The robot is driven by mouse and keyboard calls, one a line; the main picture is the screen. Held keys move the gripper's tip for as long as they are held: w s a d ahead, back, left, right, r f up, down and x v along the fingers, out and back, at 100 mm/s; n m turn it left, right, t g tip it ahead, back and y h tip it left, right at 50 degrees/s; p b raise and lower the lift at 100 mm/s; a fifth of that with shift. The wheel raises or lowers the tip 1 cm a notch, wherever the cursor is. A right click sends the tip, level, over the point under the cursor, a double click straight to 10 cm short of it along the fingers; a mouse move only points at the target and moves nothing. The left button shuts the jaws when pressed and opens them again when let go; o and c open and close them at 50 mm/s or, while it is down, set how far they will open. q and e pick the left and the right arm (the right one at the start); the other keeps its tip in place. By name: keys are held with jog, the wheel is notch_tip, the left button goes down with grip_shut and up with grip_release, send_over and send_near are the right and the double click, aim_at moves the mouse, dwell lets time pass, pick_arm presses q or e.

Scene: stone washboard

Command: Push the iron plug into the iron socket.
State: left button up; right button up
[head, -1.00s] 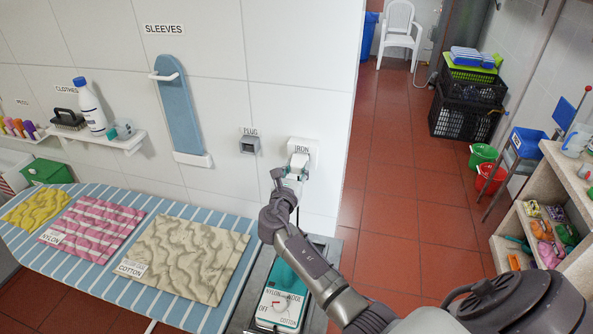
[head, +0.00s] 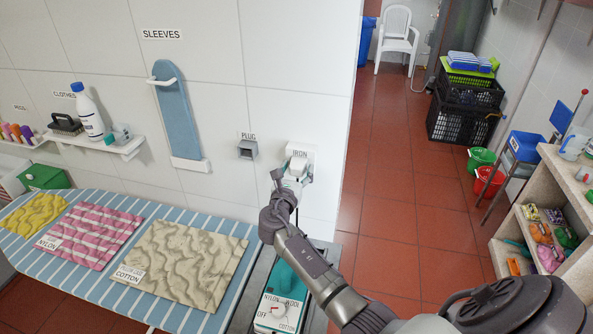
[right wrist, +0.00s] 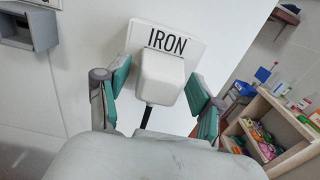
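The white iron plug (right wrist: 162,78) sits at the white wall plate marked IRON (right wrist: 198,48), which I take as the iron socket. The plug's front face looks towards me, and a black cord hangs below it. Whether it is fully seated cannot be seen. In the head view the plug (head: 298,164) is at the plate (head: 313,156). My right gripper (right wrist: 160,98) is open, with one teal-padded finger on each side of the plug and gaps showing between. In the head view my right gripper (head: 292,182) is just in front of the plug. My left gripper is not in view.
A grey box under the PLUG label (head: 247,149) is on the wall to the left. A teal and white iron (head: 280,310) stands below my right arm. The striped ironing board (head: 100,285) with cloths lies left. Open red floor is on the right.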

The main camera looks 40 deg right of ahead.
jog(key=shift+s+a, duration=0.15)
jog(key=shift+a, duration=0.05)
jog(key=v, duration=1.1)
jog(key=shift+s+a, duration=0.2)
jog(key=shift+s, duration=0.05)
